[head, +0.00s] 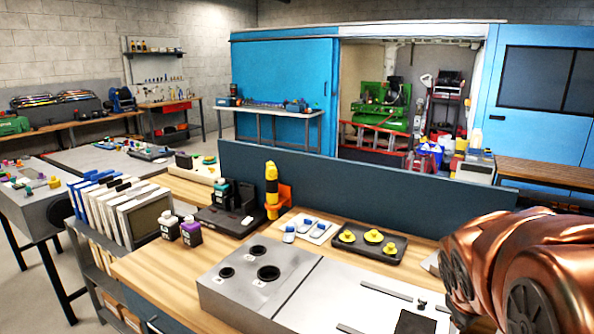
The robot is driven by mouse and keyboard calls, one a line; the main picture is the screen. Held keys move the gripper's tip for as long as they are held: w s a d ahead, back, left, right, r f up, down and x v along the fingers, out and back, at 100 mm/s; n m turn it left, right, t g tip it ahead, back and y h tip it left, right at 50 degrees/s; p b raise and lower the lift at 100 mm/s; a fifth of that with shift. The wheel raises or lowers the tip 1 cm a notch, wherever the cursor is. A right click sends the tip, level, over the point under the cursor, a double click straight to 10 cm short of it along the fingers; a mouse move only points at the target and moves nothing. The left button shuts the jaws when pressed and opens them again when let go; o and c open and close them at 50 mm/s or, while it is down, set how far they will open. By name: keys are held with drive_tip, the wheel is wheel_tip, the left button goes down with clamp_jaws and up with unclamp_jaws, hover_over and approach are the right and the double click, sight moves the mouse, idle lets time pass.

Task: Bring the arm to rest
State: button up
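My copper-coloured arm (520,268) fills the lower right corner and hangs over the right end of the workbench. Only its bulky links show. My gripper is outside the picture, so its fingers and anything in them cannot be seen. The part of the bench behind and under the arm is hidden.
A grey box with round holes (302,294) fills the bench front. Behind it are a black tray with yellow parts (397,252), a yellow-black tool (271,184) in an orange holder, and small bottles (191,231). A blue-grey partition (330,188) closes the back. Bare wood (160,278) lies left.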

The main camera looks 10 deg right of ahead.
drive_tip(key=s+a+f+m+g+y, duration=0.1)
drive_tip(key=s+a+f+g+y, duration=0.1)
drive_tip(key=s+a, duration=0.7)
drive_tip(key=s+a+f+m+g+y+p, duration=0.1)
drive_tip(key=s+a+f+m+g+y, duration=0.1)
drive_tip(key=s+a, duration=0.7)
wheel_tip(320, 180, down, 2)
drive_tip(key=shift+s+a+g+y, duration=0.2)
drive_tip(key=shift+g+y, duration=0.3)
drive_tip(key=shift+g, duration=0.5)
